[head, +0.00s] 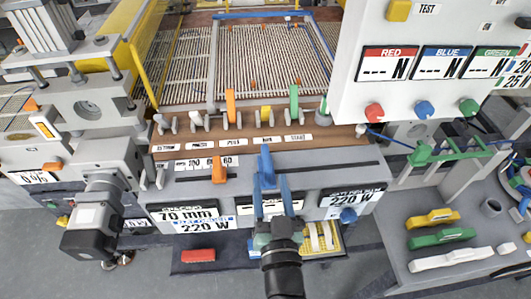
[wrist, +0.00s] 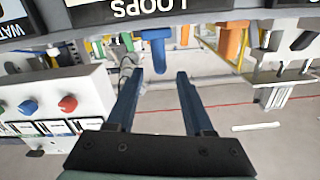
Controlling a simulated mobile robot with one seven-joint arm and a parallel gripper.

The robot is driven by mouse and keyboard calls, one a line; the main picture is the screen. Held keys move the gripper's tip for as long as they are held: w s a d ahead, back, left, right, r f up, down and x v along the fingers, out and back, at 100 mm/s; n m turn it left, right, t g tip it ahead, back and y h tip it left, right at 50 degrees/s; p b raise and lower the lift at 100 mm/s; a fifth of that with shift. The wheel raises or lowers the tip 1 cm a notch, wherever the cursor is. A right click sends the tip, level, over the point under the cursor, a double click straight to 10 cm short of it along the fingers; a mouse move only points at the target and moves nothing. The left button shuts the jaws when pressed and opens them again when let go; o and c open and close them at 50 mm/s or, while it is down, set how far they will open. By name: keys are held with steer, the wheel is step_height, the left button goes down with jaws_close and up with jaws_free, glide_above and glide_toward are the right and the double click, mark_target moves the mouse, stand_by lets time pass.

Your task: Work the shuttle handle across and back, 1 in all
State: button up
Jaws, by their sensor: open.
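A blue handle (head: 266,163), seemingly the shuttle handle, stands upright at a long dark slot in the machine's front. In the wrist view the blue handle (wrist: 154,46) has a T shape and shows just beyond the fingertips, roughly between them. My gripper (head: 272,183) is open, its two blue fingers pointing towards the handle. In the wrist view my gripper (wrist: 160,74) has nothing between its fingers, and a gap seems to lie between the tips and the handle. The fingers partly overlap the handle's lower area in the head view.
An orange handle (head: 219,170) stands left of the blue one. Taller orange (head: 231,106) and green (head: 294,103) levers stand behind. A white control panel (head: 440,60) with coloured knobs overhangs the right. A grey side table (head: 440,250) holds coloured pieces. A red block (head: 198,255) lies below the front.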

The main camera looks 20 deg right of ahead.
mark_target(267, 166)
steer(key=p+x, duration=0.1)
steer(key=x, duration=0.5)
steer(key=shift+w, duration=0.4)
jaws_close()
stand_by(1.1)
